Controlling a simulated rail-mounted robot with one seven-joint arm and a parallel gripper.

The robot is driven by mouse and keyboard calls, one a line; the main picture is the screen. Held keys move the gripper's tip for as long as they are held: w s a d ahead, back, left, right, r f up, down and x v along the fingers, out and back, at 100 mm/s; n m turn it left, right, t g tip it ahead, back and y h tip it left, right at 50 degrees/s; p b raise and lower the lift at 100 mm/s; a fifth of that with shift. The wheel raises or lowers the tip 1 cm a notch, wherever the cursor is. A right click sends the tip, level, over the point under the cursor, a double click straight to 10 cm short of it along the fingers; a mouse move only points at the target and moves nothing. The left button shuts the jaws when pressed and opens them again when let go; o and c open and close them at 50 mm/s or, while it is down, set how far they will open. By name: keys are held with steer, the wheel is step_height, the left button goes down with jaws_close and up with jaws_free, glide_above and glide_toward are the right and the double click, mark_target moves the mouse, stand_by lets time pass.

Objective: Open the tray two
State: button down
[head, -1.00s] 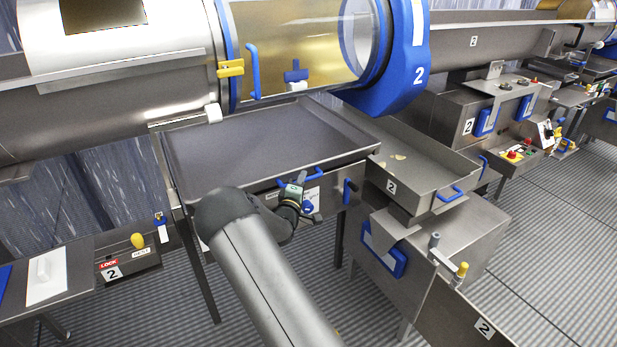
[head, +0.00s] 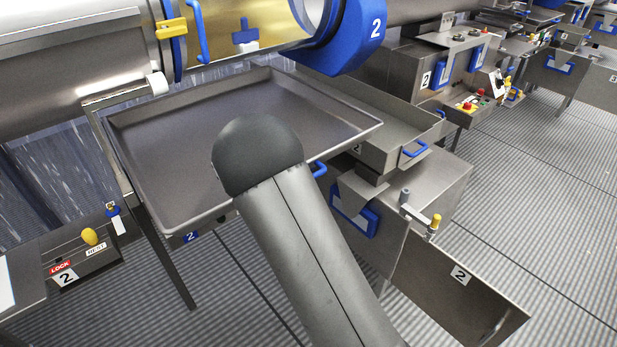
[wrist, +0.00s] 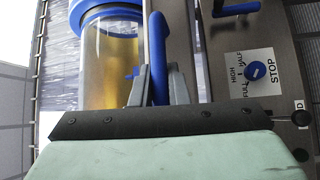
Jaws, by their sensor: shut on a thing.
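The tray (head: 168,215) is a large, shallow grey metal pan below the drum marked 2. It sticks out toward me, and its inside looks empty. Its blue handle (head: 319,169) shows only as a short piece beside my dark arm in the head view. In the wrist view the handle (wrist: 158,45) stands upright between the two grey fingers of my gripper (wrist: 159,85), which is shut on it. In the head view my forearm and its round joint cover the gripper and part of the tray's front.
The drum (head: 255,35) with its blue ring hangs above. A smaller tray (head: 425,162) with a blue handle sits at the right. A lock box (head: 85,255) is at the left. A STOP dial panel (wrist: 255,72) lies beside the handle in the wrist view.

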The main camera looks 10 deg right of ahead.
steer(key=c, duration=1.4)
jaws_free()
steer(key=shift+s, duration=0.1)
steer(key=p+v, duration=0.7)
steer(key=v, duration=1)
steer(key=shift+a, duration=0.15)
